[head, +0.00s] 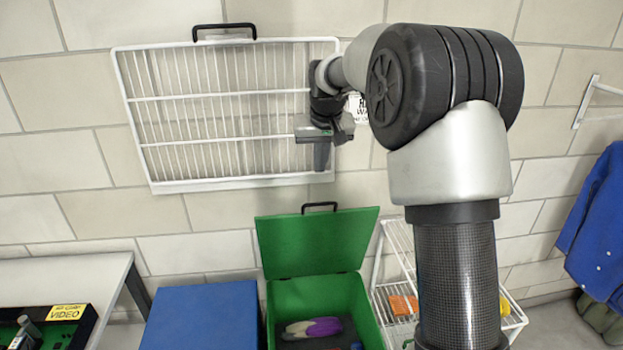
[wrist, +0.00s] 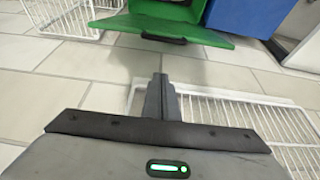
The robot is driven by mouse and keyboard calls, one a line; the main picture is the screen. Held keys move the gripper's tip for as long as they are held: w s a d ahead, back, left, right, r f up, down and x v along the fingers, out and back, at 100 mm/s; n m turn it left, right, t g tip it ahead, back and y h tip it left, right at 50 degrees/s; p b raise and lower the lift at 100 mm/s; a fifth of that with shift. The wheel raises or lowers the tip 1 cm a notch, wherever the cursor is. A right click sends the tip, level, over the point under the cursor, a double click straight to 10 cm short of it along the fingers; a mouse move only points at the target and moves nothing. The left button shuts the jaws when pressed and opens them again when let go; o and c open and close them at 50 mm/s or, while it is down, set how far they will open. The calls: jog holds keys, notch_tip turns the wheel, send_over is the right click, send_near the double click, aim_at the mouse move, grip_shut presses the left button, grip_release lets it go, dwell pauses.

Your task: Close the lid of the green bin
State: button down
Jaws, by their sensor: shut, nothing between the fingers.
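The green bin (head: 325,292) stands low in the middle of the head view, with a purple and pale item and other small things inside. Its green lid (head: 315,243) is open, raised at the back against the wall side, with a black handle (head: 319,206) on its top edge. In the wrist view the lid (wrist: 150,30) and its handle (wrist: 163,39) show at the top, beyond my fingertips. My gripper (head: 322,157) is shut and empty, pointing down above the lid and apart from it. The shut fingers also show in the wrist view (wrist: 161,88).
A white wire panel (head: 165,185) with a black handle is behind my gripper, by the wall. A blue box (head: 203,315) stands left of the bin. A white wire rack (head: 400,243) stands right, partly behind my arm. A table (head: 70,272) is far left.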

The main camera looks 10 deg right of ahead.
send_over(319, 213)
jog(key=w, duration=0.1)
notch_tip(319, 213, down, 9)
jog(key=shift+w+f, duration=0.1)
jog(key=shift+f, duration=0.05)
jog(key=shift+s+f, duration=0.1)
jog(key=shift+s, duration=0.35)
jog(key=shift+s+f+b, duration=0.1)
jog(key=shift+f+b, duration=0.05)
jog(key=shift+b, duration=0.25)
